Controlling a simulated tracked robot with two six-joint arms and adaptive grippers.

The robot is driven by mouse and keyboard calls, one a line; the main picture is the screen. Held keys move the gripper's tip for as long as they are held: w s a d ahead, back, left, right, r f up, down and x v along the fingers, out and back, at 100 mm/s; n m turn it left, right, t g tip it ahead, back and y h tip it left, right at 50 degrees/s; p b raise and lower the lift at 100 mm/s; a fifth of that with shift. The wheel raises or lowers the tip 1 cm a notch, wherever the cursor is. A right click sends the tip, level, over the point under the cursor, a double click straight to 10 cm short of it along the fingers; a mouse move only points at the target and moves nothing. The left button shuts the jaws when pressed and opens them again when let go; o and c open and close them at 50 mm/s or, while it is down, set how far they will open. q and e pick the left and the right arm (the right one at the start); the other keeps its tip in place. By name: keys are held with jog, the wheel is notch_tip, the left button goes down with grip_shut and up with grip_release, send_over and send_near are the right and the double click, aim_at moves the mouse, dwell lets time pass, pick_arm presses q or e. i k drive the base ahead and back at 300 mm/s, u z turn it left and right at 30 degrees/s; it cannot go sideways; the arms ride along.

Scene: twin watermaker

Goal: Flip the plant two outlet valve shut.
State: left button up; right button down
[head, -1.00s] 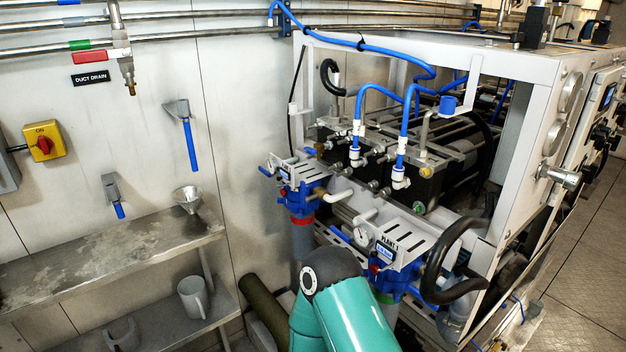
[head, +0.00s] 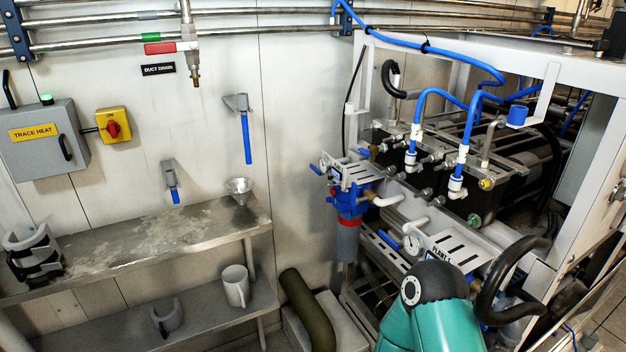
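A white machine frame (head: 556,242) stands at the right, with blue hoses and pipework. A plate marked PLANT (head: 452,246), its number too small to read surely, sits beside a gauge (head: 412,243) and a short blue handle (head: 389,240). Farther back is a blue-headed filter (head: 349,203) with another small blue handle (head: 316,169) at its upper left. I cannot tell which handle is the plant two outlet valve. A teal arm link of mine with a dark joint covers the area below the PLANT plate. Neither gripper is in view.
Two metal shelves (head: 160,248) run along the wall, with a funnel (head: 239,188) and a mug (head: 235,286). A grey trace heat box (head: 45,142) and a yellow switch (head: 114,125) are on the wall. A dark green cylinder (head: 307,312) leans below. A black hose (head: 497,277) curves near my arm.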

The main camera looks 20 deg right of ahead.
aim_at(319, 173)
jog(key=z, duration=0.05)
jog(key=i, duration=1.15)
jog(key=u, duration=0.05)
